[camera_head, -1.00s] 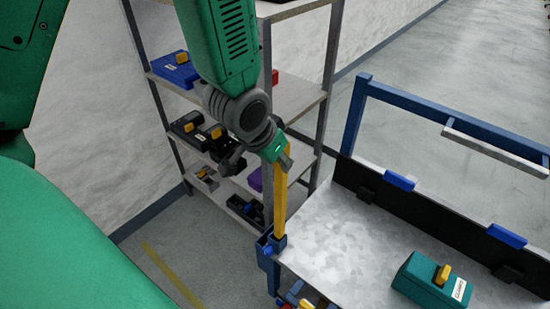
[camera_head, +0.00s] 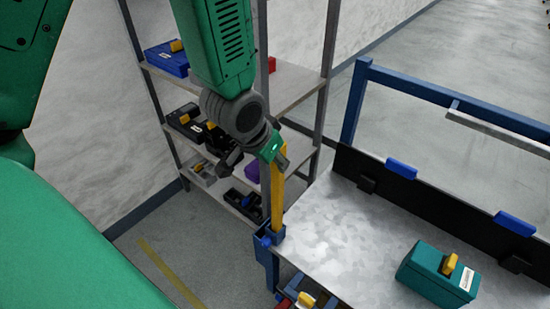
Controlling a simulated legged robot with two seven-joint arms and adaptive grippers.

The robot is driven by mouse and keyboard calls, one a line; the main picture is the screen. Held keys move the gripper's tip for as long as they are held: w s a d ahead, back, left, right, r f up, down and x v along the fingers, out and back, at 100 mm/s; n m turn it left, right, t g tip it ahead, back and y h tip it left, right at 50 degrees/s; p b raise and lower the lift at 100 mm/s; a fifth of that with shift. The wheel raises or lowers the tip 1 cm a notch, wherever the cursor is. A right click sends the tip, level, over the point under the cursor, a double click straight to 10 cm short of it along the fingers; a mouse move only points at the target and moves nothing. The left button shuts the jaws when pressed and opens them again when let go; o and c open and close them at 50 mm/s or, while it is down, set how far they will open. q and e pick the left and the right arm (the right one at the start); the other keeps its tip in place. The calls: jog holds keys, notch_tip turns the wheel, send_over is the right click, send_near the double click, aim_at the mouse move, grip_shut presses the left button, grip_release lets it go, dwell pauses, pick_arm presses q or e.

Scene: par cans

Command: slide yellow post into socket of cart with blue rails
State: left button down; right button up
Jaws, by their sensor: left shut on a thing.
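The yellow post (camera_head: 278,190) stands nearly upright at the near left corner of the cart. My left gripper (camera_head: 276,151) is shut on its upper end. The post's lower end meets the blue socket (camera_head: 268,246) on the cart corner and appears to be inside its mouth. How deep it sits is hidden. The cart has a bare metal top (camera_head: 345,225) and a blue rail frame (camera_head: 420,89) at its far side. My right gripper is not in view.
A teal case (camera_head: 437,273) with a yellow handle sits on the cart top. A black back panel (camera_head: 440,208) with blue clips edges it. Several cases lie below the near edge. A grey shelf rack (camera_head: 300,90) with cases stands close behind my left gripper.

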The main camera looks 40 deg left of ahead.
pick_arm(q)
jog(key=shift+a, duration=0.3)
jog(key=c, duration=1.2)
grip_release()
jog(key=shift+a, duration=0.2)
jog(key=shift+a+v, duration=0.2)
jog(key=shift+v, duration=1.7)
jog(key=shift+a+v, duration=0.2)
jog(key=shift+v, duration=1.7)
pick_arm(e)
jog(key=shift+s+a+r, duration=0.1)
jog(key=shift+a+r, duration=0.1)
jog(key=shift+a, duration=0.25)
pick_arm(q)
jog(key=shift+d, duration=0.35)
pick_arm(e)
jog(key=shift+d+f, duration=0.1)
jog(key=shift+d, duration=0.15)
pick_arm(q)
jog(key=shift+a, duration=0.2)
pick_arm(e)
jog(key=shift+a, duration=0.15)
